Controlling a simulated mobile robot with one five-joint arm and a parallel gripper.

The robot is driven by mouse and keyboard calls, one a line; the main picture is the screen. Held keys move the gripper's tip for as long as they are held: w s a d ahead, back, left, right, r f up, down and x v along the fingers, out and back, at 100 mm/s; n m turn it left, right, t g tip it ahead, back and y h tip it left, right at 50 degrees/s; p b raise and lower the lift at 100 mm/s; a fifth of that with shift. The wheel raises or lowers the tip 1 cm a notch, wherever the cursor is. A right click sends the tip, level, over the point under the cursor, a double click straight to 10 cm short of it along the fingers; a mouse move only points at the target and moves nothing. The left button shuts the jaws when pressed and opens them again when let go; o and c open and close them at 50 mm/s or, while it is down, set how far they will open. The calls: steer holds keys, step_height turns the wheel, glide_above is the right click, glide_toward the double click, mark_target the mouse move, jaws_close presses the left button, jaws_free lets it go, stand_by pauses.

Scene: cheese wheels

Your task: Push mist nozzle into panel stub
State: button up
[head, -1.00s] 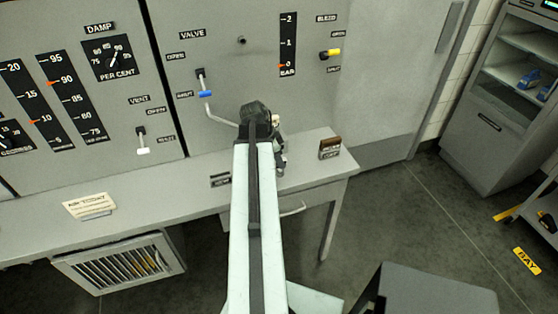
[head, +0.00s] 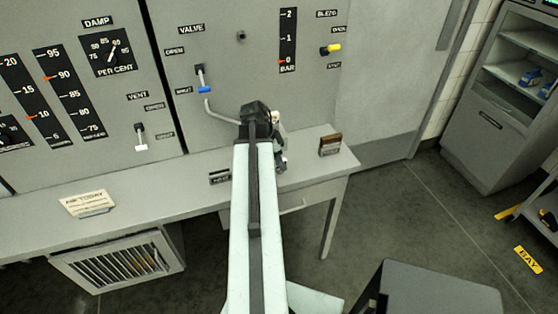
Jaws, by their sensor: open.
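My gripper (head: 262,113) is over the bench in front of the valve panel, seen from behind along my arm. Its fingertips are mostly hidden; it is open. A small pale and dark metallic piece (head: 281,161) shows just right of the gripper, above or on the bench; I cannot tell whether it is the mist nozzle or part of my wrist. A small dark round fitting (head: 241,36) on the panel, right of the VALVE label, may be the stub.
The grey bench (head: 130,185) runs under the panel. A small brown-topped block (head: 330,145) stands near its right end, and a paper card (head: 87,203) lies at left. Levers with blue (head: 204,89), yellow (head: 333,48) and white (head: 141,147) handles jut from the panel.

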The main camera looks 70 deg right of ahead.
steer(key=p+v, duration=0.7)
steer(key=shift+r, duration=0.35)
steer(key=shift+w, duration=0.1)
